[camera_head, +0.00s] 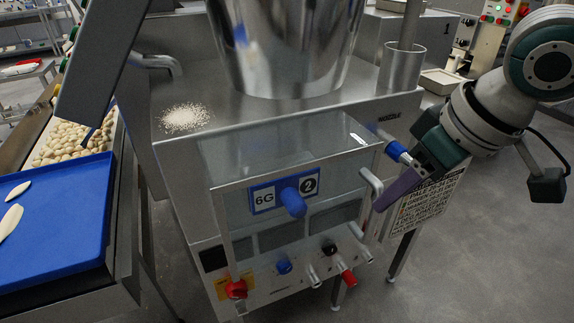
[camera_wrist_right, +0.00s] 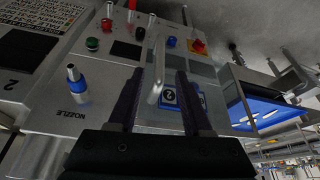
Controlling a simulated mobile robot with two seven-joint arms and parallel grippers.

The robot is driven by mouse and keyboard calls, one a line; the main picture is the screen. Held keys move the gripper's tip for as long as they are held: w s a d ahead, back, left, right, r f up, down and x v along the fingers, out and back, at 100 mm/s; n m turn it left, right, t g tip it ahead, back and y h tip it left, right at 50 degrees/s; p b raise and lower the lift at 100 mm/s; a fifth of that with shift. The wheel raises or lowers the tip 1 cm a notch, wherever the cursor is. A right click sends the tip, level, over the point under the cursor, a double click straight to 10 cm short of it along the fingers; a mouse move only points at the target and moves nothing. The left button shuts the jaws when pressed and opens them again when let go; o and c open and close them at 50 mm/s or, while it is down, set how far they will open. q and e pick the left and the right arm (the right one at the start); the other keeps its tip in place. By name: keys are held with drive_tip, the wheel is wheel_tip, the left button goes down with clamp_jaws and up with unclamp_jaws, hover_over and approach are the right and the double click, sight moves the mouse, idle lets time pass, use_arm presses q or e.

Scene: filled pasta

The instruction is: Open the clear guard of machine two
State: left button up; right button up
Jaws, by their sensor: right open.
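Machine two has a clear guard (camera_head: 227,198) in a pale frame on its front, with a label plate (camera_head: 263,199) reading 6G and 2. The guard looks shut. A pale bar handle (camera_head: 372,187) stands at the guard's right edge. My right gripper (camera_head: 386,200) is beside this handle, its dark fingers pointing down and left. In the right wrist view the gripper (camera_wrist_right: 159,76) is open, and the handle (camera_wrist_right: 157,78) shows between its fingers. I cannot tell whether they touch it. My left gripper is not in view.
A blue nozzle (camera_head: 393,150) sticks out close to my right gripper. Below the guard are a red knob (camera_head: 236,289), a blue button (camera_head: 284,267) and several levers. A steel hopper (camera_head: 290,45) stands on top. A blue tray (camera_head: 60,225) is at the left.

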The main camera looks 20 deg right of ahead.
sight(362, 235)
drive_tip(key=b+x, duration=0.2)
drive_tip(key=x, duration=0.7)
drive_tip(key=shift+w+f, duration=0.1)
drive_tip(key=shift+f, duration=0.3)
clamp_jaws()
idle(1.0)
